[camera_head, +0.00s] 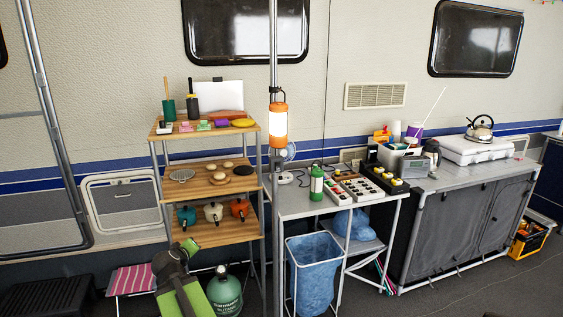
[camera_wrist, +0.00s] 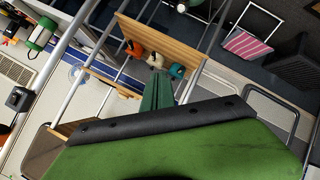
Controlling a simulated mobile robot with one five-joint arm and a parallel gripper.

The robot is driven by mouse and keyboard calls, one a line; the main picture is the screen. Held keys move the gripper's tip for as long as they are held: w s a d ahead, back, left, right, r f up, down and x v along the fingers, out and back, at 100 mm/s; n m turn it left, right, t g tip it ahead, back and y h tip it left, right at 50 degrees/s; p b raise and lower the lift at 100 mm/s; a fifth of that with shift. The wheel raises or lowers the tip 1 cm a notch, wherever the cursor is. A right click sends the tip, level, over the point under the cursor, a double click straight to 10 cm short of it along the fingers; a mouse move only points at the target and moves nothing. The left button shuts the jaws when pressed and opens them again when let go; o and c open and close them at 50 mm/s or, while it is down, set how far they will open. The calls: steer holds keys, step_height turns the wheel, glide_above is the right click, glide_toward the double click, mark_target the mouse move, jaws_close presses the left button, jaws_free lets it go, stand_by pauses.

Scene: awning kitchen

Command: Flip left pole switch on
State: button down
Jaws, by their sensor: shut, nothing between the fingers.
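A silver pole (camera_head: 275,205) stands upright between the wooden shelf and the grey table. A small dark box (camera_head: 277,162), which looks like the pole switch, is on it below the lantern. A black box on a pole (camera_wrist: 18,98) shows at the left edge of the wrist view; its on or off position is too small to tell. An orange lantern (camera_head: 279,122) hangs on the pole and glows. My gripper (camera_wrist: 158,80) is shut and empty, apart from the switch. In the head view my green arm is low, left of the pole, in front of the shelf.
The wooden shelf (camera_head: 213,186) holds pots, boards and jars close to my arm. A green gas bottle (camera_head: 224,292) stands on the floor beside it. A striped stool (camera_head: 132,280) is at left. The grey table (camera_head: 298,204) and blue bin (camera_head: 314,275) are right of the pole.

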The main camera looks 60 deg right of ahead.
steer(key=s+d+r+n+t+h+p, duration=0.2)
steer(key=s+d+r+n+p, duration=0.1)
steer(key=s+d+r, duration=0.55)
steer(key=s+d+r+n+t+h+p, duration=0.25)
steer(key=s+d+r, duration=0.25)
steer(key=d+r, duration=0.7)
steer(key=s+d+n+t+y+p, duration=0.1)
steer(key=s+d+n+p, duration=0.3)
steer(key=s, duration=0.9)
steer(key=shift+r+n+y, duration=0.15)
steer(key=shift+n+y, duration=0.7)
steer(key=shift+n, duration=0.4)
steer(key=shift+t, duration=0.25)
